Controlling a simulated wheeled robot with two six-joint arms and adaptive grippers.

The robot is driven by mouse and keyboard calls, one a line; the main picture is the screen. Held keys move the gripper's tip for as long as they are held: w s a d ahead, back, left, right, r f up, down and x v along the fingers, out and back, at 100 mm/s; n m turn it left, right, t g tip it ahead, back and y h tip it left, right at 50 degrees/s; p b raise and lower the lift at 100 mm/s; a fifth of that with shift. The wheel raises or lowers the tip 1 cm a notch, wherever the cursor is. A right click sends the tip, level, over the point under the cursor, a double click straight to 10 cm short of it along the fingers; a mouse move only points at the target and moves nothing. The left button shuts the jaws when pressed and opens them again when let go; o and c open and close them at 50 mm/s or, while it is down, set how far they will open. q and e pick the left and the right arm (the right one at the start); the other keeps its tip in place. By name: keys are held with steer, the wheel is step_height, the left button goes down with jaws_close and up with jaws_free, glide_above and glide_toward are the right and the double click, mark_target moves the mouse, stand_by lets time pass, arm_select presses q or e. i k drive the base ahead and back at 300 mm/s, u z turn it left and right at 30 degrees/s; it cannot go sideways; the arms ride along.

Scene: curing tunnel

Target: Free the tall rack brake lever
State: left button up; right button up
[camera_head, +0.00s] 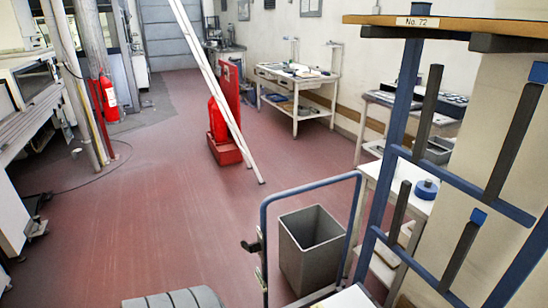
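A tall blue rack (399,101) stands at the right, with a wooden top board (470,24) labelled No. 72 and dark grey arms (514,140) sticking out, some with blue ends. Its lower part runs out of the picture at the bottom right. I cannot make out a brake lever on it. Neither of my grippers is in view.
A blue-framed trolley (265,222) with a black fitting on its left post stands in front, near a grey bin (311,248). White worktables (297,85) line the right wall. A leaning white ladder (217,90) stands by a red stand (224,150). Red floor (140,215) is clear at left centre.

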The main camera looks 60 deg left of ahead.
mark_target(255, 248)
steer(key=u, duration=1.85)
steer(key=k, duration=0.45)
steer(key=u, duration=0.55)
steer(key=i, duration=1.45)
steer(key=z, duration=1)
steer(key=i, duration=0.25)
steer(key=z, duration=0.15)
